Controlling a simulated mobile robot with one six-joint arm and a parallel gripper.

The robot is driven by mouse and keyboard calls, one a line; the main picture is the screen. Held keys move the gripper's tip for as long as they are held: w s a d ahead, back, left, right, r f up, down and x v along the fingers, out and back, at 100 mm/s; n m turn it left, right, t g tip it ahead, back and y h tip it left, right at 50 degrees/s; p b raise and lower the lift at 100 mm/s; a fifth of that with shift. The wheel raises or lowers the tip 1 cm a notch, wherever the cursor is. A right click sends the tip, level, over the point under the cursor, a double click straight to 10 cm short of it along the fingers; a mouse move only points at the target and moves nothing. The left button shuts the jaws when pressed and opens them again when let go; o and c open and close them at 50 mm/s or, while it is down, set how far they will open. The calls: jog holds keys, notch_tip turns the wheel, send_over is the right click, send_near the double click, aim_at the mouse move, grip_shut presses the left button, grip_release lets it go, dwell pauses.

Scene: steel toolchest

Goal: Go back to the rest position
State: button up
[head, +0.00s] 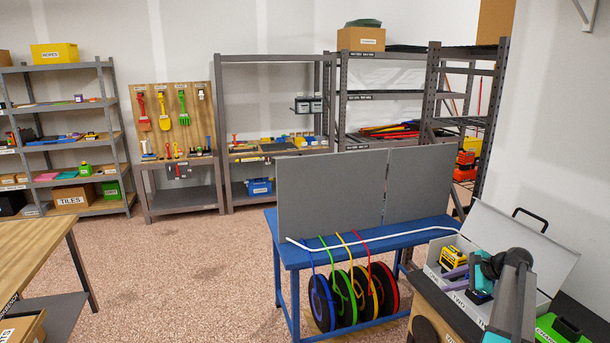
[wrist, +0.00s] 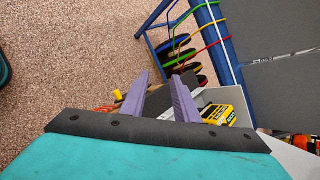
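My gripper (head: 456,278) is at the lower right of the head view, over the left part of an open grey toolchest (head: 557,248). In the wrist view its two purple fingers (wrist: 160,92) stand apart, with a gap between them and nothing held in it. A yellow and black tool (wrist: 219,114) lies in the toolchest just right of the fingers; it also shows in the head view (head: 453,256). My arm hides part of the chest's inside.
A blue workbench (head: 410,245) with a grey back panel (head: 335,192) and hanging cable reels (head: 345,298) stands left of the chest. A green case (head: 555,330) lies in front of it. Shelves line the far wall. The speckled floor (head: 190,270) is open at centre left.

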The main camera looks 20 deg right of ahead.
jog(key=w+a+f+n+g, duration=0.1)
jog(key=a+f+n+g, duration=0.35)
jog(key=a, duration=1.05)
jog(key=w+a+f+n+g, duration=0.1)
jog(key=a+f+n, duration=0.5)
jog(key=a+f, duration=0.7)
jog(key=s+a+f+n+g+h, duration=0.15)
jog(key=s+a+n, duration=0.25)
jog(key=a, duration=0.5)
jog(key=s+a+f+n+h, duration=0.15)
jog(key=s+a+n, duration=0.3)
jog(key=a, duration=0.45)
jog(key=s+a+f+n+g, duration=0.1)
jog(key=s+a+f+n, duration=0.25)
jog(key=a, duration=0.55)
jog(key=s+d+f+n+g+b, duration=0.1)
jog(key=s+f+g+b, duration=0.5)
jog(key=s+f, duration=1.9)
jog(key=shift+s+d+b, duration=0.25)
jog(key=shift+s+b, duration=0.15)
jog(key=shift+b, duration=0.35)
jog(key=shift+s, duration=0.15)
